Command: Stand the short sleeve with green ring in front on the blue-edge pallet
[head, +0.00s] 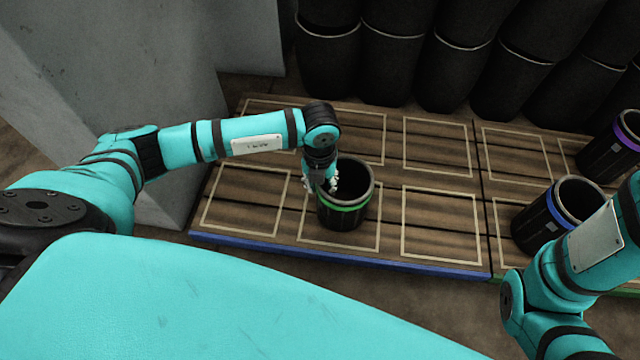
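The short black sleeve with a green ring (346,212) stands upright on the blue-edge pallet (400,258), in the middle outlined square of the front row. My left gripper (322,186) is at the sleeve's left rim, with one finger outside the wall and the other inside its mouth. Whether the fingers press on the wall or stand slightly apart from it cannot be told. My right arm comes in at the lower right; its gripper is out of view.
A sleeve with a blue ring (533,230) and one with a purple ring (606,158) stand on the neighbouring green-edge pallet (498,240). Tall black sleeves (390,60) line the back. A grey block (175,100) rises at left. The blue-edge pallet's other outlined squares are empty.

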